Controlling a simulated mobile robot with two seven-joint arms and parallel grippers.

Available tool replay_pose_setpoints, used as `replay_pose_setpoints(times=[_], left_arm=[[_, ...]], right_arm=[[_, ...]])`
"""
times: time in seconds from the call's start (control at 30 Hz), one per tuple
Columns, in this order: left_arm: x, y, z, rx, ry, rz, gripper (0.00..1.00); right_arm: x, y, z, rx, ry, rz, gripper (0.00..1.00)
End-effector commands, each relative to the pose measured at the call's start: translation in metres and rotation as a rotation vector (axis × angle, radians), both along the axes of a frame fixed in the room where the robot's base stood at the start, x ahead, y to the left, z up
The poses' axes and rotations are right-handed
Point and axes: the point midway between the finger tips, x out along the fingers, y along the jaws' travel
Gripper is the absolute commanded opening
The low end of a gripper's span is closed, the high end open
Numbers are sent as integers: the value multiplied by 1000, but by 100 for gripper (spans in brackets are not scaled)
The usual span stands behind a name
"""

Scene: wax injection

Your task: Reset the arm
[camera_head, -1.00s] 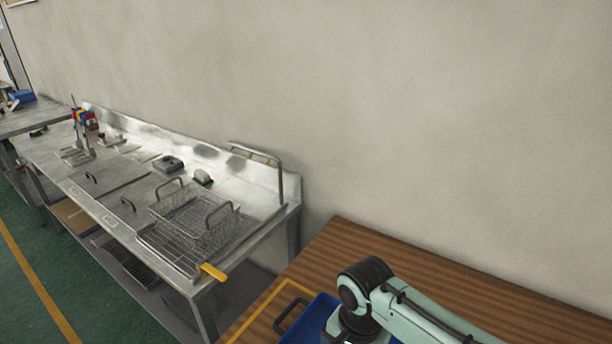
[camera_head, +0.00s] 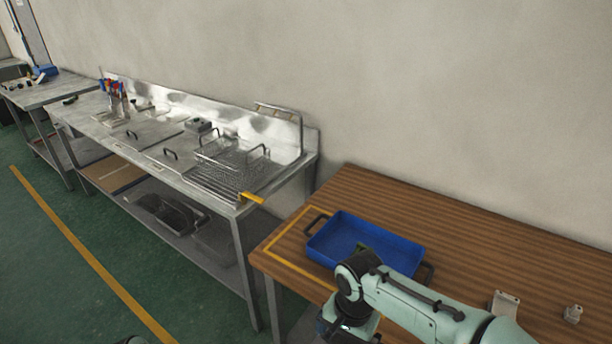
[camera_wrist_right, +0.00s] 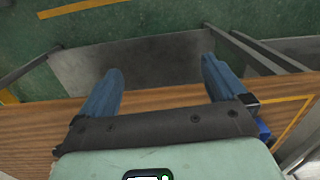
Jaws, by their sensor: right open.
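My right arm (camera_head: 415,305) comes in from the lower right in the head view, over the front of the wooden table. Its wrist hangs by the table's front edge, in front of the blue tray (camera_head: 346,238). In the right wrist view my right gripper (camera_wrist_right: 162,80) is open, with two blue fingers wide apart and nothing between them. The fingers point past the wooden table's edge toward the floor. My left gripper is not in view.
The wooden table (camera_head: 480,245) bears the tray and small grey parts (camera_head: 505,301) at right. A steel bench (camera_head: 165,160) with a wire basket (camera_head: 232,160) stands to the left. Green floor (camera_head: 60,290) is clear at lower left.

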Motion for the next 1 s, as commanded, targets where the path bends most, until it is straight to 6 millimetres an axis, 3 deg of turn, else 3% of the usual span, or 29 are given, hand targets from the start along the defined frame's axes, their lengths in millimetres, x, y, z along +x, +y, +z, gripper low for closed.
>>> replay_pose_setpoints(times=[0.03, 0.13, 0.23, 0.4, 0.5, 0.7, 0.83, 1.0], left_arm=[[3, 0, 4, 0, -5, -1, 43], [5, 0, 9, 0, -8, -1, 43], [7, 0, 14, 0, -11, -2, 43], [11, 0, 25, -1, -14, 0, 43], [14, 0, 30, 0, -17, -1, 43], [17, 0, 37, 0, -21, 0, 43], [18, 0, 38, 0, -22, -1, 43], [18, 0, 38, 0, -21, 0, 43]], right_arm=[[2, -2, -32, 17, 29, 28, 98], [-1, -2, -96, 80, 62, 95, 98], [-18, -7, -164, 156, 87, 147, 98], [-78, -23, -268, 276, 86, 181, 98], [-121, -32, -306, 309, 66, 179, 98], [-183, -43, -338, 310, 30, 178, 98], [-198, -46, -343, 299, 18, 183, 98], [-199, -47, -344, 296, 13, 186, 98]])
